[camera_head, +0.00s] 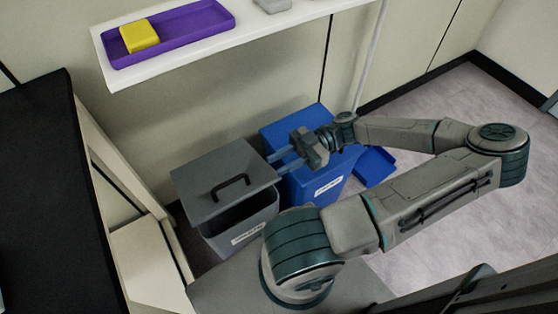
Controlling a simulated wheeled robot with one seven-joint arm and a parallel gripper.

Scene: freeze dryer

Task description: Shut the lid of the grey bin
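The grey bin (243,228) stands on the floor left of centre, with a pale label on its front. Its grey lid (207,177) has a black handle (231,186) and is not flush with the bin. The dark inside of the bin shows below the lid's lower right edge. My gripper (277,162) is near the lid's right corner, with its fingers pointing left. The two fingers look apart with nothing visible between them. I cannot tell whether a fingertip touches the lid.
A blue bin (300,187) with a label stands close to the right, behind my gripper. A blue flat part (374,167) lies beyond it. Above is a white shelf (200,58) with a purple tray (196,30) and yellow block (139,36). A black-topped counter (45,200) is at left. Floor is clear at right.

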